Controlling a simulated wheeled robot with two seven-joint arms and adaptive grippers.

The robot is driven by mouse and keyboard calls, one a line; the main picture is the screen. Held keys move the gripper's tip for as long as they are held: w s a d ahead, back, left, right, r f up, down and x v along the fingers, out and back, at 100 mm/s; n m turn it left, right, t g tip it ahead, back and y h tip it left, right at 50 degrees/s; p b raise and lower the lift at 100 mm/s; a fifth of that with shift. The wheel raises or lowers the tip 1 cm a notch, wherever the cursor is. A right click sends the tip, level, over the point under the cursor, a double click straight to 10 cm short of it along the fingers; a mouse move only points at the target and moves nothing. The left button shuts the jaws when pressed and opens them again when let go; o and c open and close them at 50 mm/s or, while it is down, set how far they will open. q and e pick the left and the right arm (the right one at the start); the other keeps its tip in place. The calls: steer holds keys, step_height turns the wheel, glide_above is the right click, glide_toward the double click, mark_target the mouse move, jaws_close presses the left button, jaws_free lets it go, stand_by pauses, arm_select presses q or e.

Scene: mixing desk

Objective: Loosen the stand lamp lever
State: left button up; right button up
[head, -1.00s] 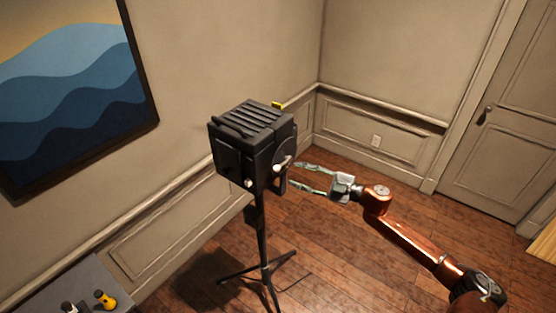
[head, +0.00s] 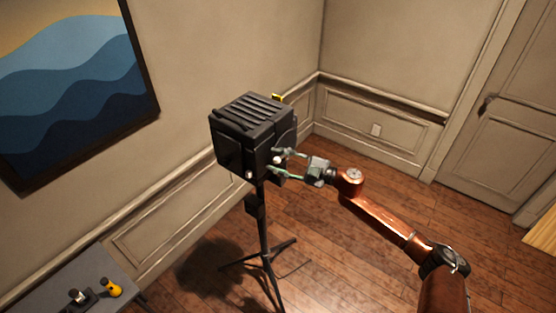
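The stand lamp (head: 250,135) is a black box-shaped head with a ribbed top, upright on a black tripod stand (head: 262,225). A small pale knob, which looks like the lever (head: 278,159), sits on the right side of the head. My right gripper (head: 280,164) comes in from the right at that side. Its two greenish fingers are spread, one above and one below the knob. I cannot tell whether they touch it. My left gripper is not in view.
A grey table (head: 60,285) at the lower left carries a yellow-and-black item (head: 111,288) and a small dark item with a light top (head: 79,297). Walls stand behind the lamp, with a framed picture (head: 70,85) at left. The wooden floor around the tripod is clear.

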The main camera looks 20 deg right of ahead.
jaws_close()
stand_by(0.4)
